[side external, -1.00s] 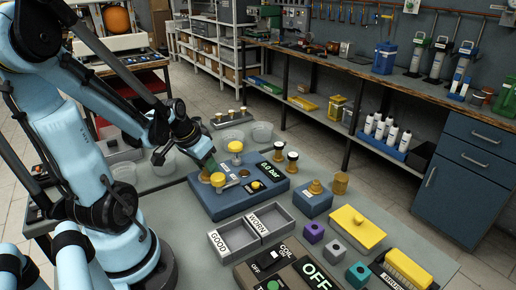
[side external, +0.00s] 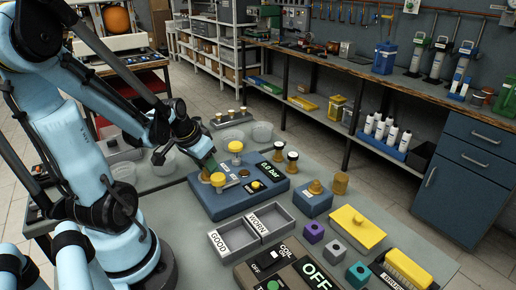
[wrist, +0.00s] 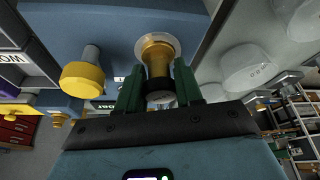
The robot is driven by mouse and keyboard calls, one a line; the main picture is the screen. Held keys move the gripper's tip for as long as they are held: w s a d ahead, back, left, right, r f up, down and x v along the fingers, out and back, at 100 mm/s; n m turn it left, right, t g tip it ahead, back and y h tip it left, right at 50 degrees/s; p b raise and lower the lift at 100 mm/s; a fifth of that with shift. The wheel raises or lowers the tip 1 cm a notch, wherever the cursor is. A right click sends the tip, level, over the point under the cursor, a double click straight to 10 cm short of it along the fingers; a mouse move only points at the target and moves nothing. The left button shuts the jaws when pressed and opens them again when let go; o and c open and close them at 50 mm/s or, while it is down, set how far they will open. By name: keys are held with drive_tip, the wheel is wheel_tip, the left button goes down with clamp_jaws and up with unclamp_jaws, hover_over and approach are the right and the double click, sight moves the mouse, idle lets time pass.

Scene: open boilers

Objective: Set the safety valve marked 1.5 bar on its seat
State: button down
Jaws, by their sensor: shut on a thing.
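My gripper (wrist: 158,88) is shut on a brass valve (wrist: 158,58) in the wrist view, with a green finger on each side. The valve's far end is at a pale round ring (wrist: 174,40) on the blue boiler body (wrist: 110,28); I cannot tell whether it is fully down. No 1.5 bar mark is readable on it. A yellow-capped part (wrist: 83,76) on a grey stem stands beside it. In the side view my gripper is over the left part of the blue boiler (side external: 217,207), whose display (side external: 269,165) shows a bar reading. The arm partly hides the held valve.
GOOD (side external: 219,243) and WORN (side external: 263,217) trays lie in front. Two dark-and-white-topped parts (side external: 292,157) stand behind the boiler. A blue block (side external: 313,204) carries a brass fitting. A switch box (side external: 290,268) and brush (side external: 408,268) lie nearer the camera.

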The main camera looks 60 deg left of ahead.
drive_tip(key=c, duration=0.7)
unclamp_jaws()
drive_tip(key=shift+o, duration=0.2)
drive_tip(key=shift+r, duration=0.1)
drive_tip(key=shift+v, duration=2.4)
drive_tip(key=shift+r, duration=0.15)
drive_tip(key=v, duration=1.2)
drive_tip(key=w+d+f+m+t, duration=0.1)
drive_tip(key=w+d+f, duration=0.2)
drive_tip(key=w+d, duration=0.2)
drive_tip(key=w+d+f+m+t+h, duration=0.1)
drive_tip(key=w+d+f, duration=0.3)
drive_tip(key=d, duration=0.7)
drive_tip(key=shift+w+f+m+t, duration=0.2)
drive_tip(key=shift+w+m+t, duration=0.3)
drive_tip(key=shift+w+m, duration=0.45)
